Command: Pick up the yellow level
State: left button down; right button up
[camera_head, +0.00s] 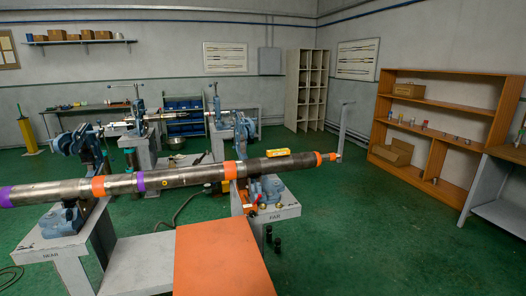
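The yellow level (278,153) is a small bright yellow bar. It appears to rest on top of the long grey pipe (200,175) near the pipe's right end. The pipe has orange and purple bands. It lies across two blue vises, the near one (68,215) on the left and the far one (263,190) on the right, each on a grey stand.
An orange panel (222,260) and a grey surface (138,265) lie low in front, between the stands. A thin upright post (342,125) stands by the pipe's right end. An orange shelf (450,115) is on the right. Green floor (370,230) is clear at right.

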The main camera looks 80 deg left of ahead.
aim_at(284, 151)
jog(key=i+u, duration=0.65)
jog(key=i, duration=0.3)
jog(key=i+l+u, duration=0.65)
jog(key=i, duration=0.25)
jog(key=i+j+u, duration=0.3)
jog(key=u, duration=0.2)
jog(key=i+j+u, duration=0.2)
jog(key=i+u, duration=0.15)
jog(key=u, duration=0.15)
jog(key=i+u, duration=0.35)
jog(key=u, duration=0.15)
jog(key=i+l+u, duration=0.1)
jog(key=i+u, duration=0.35)
jog(key=i+l+u, duration=0.2)
jog(key=u, duration=0.3)
jog(key=i, duration=0.1)
